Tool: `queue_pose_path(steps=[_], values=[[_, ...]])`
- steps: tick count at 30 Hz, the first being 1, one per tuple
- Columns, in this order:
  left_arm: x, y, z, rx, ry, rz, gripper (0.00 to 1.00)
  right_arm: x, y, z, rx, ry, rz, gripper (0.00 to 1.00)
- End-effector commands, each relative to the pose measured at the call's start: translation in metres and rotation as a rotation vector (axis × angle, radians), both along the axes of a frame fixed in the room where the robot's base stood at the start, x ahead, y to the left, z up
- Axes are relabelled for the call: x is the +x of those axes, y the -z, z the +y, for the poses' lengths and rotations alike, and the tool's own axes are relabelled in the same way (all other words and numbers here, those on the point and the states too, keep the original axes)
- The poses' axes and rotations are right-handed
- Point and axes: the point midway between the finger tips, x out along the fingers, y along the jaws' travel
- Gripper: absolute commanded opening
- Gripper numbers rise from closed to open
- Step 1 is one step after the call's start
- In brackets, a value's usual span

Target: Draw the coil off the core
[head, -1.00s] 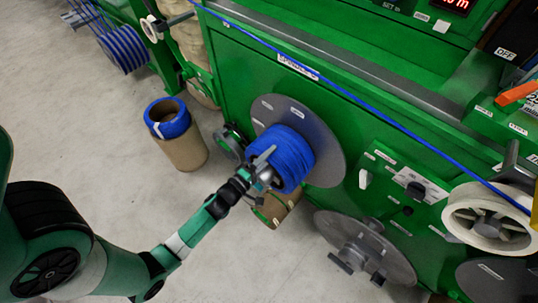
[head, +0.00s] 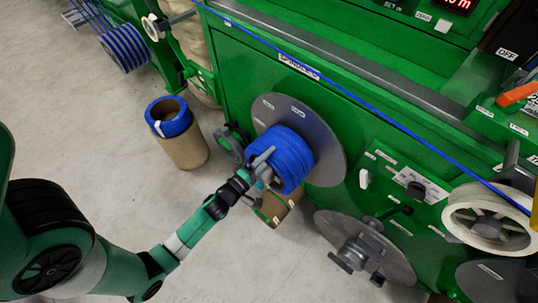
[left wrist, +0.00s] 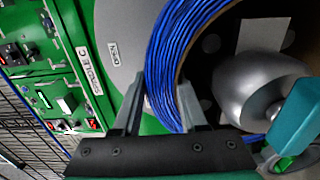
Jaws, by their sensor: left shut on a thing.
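A blue coil (head: 284,160) sits in front of a large grey disc (head: 322,143) on the green machine. My left gripper (head: 262,164) is at the coil's near side, shut on its wall. In the left wrist view one finger of the gripper (left wrist: 161,90) is on each side of the blue strands (left wrist: 168,62). A rounded silver metal part (left wrist: 258,88) shows inside the coil, apart from the fingers; most of the core is hidden. My right gripper is not in view.
A cardboard drum (head: 183,148) with a blue coil on top stands on the floor at left. A second grey disc with a hub (head: 362,250) is below right. A cream spool (head: 487,222) is at the right edge.

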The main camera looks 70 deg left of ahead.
Motion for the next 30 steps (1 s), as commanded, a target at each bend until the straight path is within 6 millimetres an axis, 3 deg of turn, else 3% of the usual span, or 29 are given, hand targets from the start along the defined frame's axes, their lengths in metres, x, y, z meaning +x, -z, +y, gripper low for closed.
queue_pose_path(steps=[30], values=[[-0.01,-0.005,-0.005,0.005,0.001,-0.011,0.0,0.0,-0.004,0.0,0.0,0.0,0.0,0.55]])
